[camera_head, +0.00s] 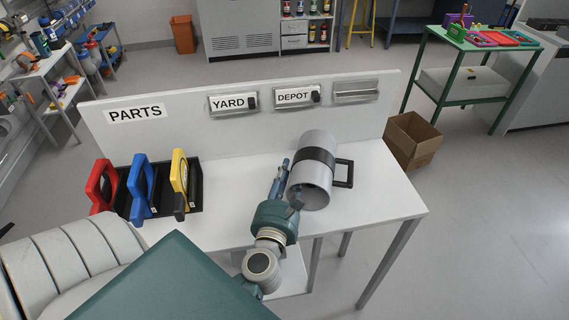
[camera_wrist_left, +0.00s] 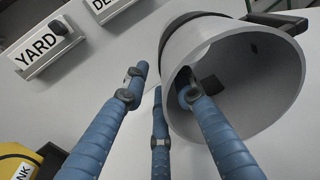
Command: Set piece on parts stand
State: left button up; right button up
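The piece, a grey tube (camera_head: 316,165) with a black band and a black side handle, is at the right part of the white parts stand (camera_head: 385,205), with its open end toward me. In the left wrist view the tube (camera_wrist_left: 285,100) fills the upper right. My left gripper (camera_head: 288,180) is at its near left rim. In the left wrist view the gripper (camera_wrist_left: 163,88) has one finger inside the open end and two outside, with a gap between the left finger and the wall. I cannot tell whether any finger touches it. My right gripper is not in view.
A black rack (camera_head: 196,190) with red, blue and yellow handled pieces stands at the stand's left. The back panel carries a PARTS sign (camera_head: 135,113), YARD and DEPOT holders. A cardboard box (camera_head: 412,140) is on the floor to the right. The stand's right front corner is bare.

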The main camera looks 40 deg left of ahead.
pick_arm(q)
jog(key=b+v, duration=0.2)
jog(key=v, duration=0.4)
jog(key=shift+s+d+f, duration=0.15)
jog(key=shift+s+f, duration=0.05)
jog(key=shift+s, duration=0.1)
jog(key=shift+s+d+r, duration=0.2)
jog(key=shift+s+d, duration=0.05)
jog(key=shift+s, duration=0.25)
